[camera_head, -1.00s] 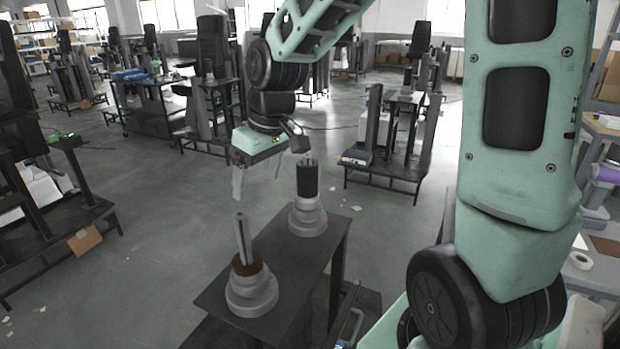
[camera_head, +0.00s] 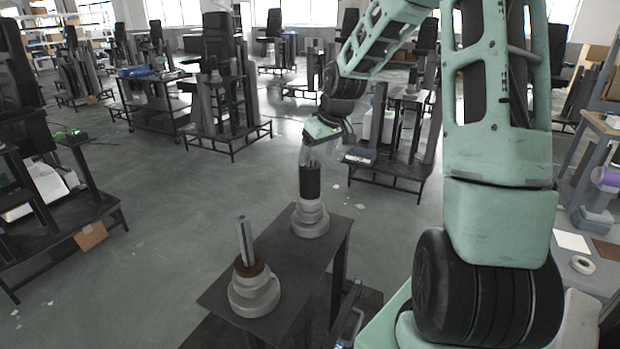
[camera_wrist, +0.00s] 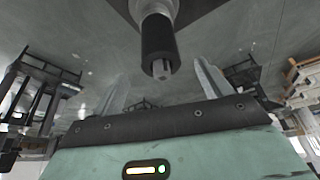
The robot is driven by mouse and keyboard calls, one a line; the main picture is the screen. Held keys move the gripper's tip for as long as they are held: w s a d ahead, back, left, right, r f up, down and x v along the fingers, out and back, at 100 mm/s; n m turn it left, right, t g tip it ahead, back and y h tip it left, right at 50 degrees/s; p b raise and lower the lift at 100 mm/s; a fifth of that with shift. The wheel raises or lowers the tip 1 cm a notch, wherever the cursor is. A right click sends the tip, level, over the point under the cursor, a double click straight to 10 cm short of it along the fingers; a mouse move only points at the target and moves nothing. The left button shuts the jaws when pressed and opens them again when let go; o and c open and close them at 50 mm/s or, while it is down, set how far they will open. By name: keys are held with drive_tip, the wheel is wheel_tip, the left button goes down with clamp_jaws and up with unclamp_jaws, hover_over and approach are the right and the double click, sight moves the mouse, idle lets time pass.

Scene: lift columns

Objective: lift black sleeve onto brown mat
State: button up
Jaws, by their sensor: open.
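The black sleeve (camera_head: 310,183) stands upright around a metal post on the far grey stepped base (camera_head: 310,222). It also shows in the wrist view (camera_wrist: 157,42), with the post end visible in its opening. My gripper (camera_head: 316,153) is open and empty, close to the sleeve's top in the head view. In the wrist view, its two fingers (camera_wrist: 160,72) are spread to either side of the sleeve's end, with clear gaps. A brown disc (camera_head: 249,268), which looks like the mat, lies around the bare post (camera_head: 245,238) on the near stepped base (camera_head: 254,293).
Both bases stand on a dark narrow table (camera_head: 283,262). A flat brown sheet (camera_head: 606,250) and a white tape roll (camera_head: 582,265) lie on the right bench. Other dark workstations stand behind. The floor left of the table is mostly clear.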

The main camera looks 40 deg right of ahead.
sight(313, 165)
drive_tip(key=x, duration=0.3)
drive_tip(key=shift+w+f, duration=0.15)
drive_tip(key=shift+f, duration=0.1)
drive_tip(key=shift+w+p+x, duration=0.15)
drive_tip(key=shift+p+x, duration=0.45)
drive_tip(key=shift+x, duration=0.75)
drive_tip(key=shift+w+p+x, duration=0.1)
drive_tip(key=shift+p+x, duration=0.5)
drive_tip(key=shift+x, duration=0.75)
drive_tip(key=shift+w+d+r, duration=0.1)
drive_tip(key=shift+r, duration=0.05)
drive_tip(key=c, duration=1.1)
